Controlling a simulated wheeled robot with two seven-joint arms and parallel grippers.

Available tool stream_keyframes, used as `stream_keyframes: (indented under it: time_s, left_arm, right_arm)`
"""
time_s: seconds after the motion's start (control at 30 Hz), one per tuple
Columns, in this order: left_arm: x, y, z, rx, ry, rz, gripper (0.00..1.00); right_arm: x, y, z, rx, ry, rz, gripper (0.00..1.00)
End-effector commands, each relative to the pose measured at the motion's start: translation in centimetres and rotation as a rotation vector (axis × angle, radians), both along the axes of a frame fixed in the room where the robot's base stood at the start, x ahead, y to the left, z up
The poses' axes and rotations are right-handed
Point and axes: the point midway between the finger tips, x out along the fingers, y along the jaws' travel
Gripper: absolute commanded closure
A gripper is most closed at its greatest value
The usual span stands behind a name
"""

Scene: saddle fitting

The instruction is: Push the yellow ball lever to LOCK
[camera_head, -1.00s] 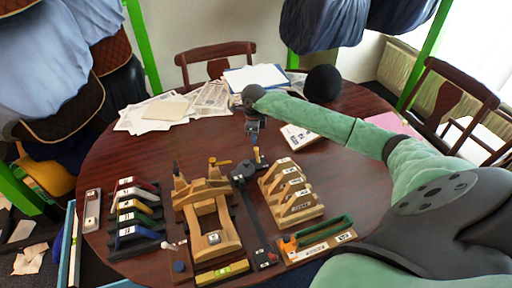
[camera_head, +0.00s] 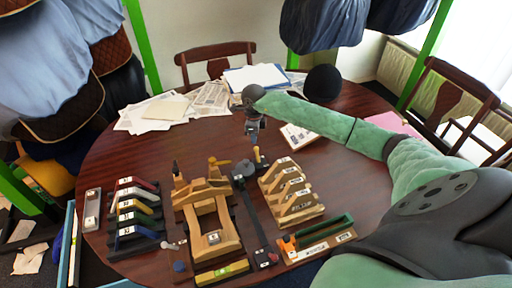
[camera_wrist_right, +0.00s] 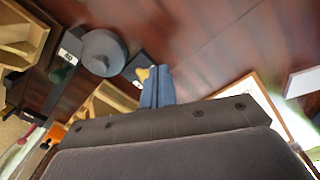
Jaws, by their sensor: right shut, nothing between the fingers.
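The yellow ball lever (camera_head: 257,151) stands at the far end of the dark bar fixture (camera_head: 254,212), near the middle of the table. Its yellow ball also shows in the right wrist view (camera_wrist_right: 142,74), right beside my fingertips; I cannot tell whether they touch. My right gripper (camera_head: 254,136) points down at the lever, its blue-grey fingers shut and empty. The fingers also show in the right wrist view (camera_wrist_right: 157,86). A dark block with a small white label sits by the ball; the LOCK marking is not readable. My left gripper is not in view.
A wooden saddle-tree fixture (camera_head: 208,220) stands left of the bar. A rack of wooden arches (camera_head: 290,190) stands close on its right. A rack of coloured pieces (camera_head: 135,212) is at the left, and a green-edged tray (camera_head: 318,240) at front right. Papers lie behind.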

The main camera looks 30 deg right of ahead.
Motion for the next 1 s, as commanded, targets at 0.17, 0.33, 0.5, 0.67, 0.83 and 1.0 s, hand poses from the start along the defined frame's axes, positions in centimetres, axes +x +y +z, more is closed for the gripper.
stream_keyframes:
  time_s: [0.17,0.33,0.5,0.67,0.83,1.0]
  left_arm:
    - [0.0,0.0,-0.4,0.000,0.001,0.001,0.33]
    - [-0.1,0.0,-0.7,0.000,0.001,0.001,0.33]
    - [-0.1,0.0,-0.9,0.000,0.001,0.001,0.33]
    - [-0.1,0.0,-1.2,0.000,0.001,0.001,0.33]
    - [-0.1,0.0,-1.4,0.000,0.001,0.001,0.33]
    - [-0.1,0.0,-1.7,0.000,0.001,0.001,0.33]
  right_arm:
    - [0.0,0.0,-0.4,0.000,0.000,0.000,1.00]
    - [0.0,0.0,-0.7,0.000,0.000,0.000,1.00]
    - [0.0,0.0,-0.9,0.000,0.000,0.000,1.00]
    - [0.0,0.0,-1.2,-0.001,0.001,0.000,1.00]
    - [0.0,0.0,-1.5,-0.001,0.001,0.000,1.00]
    - [0.0,0.0,-1.7,-0.001,0.001,0.000,1.00]
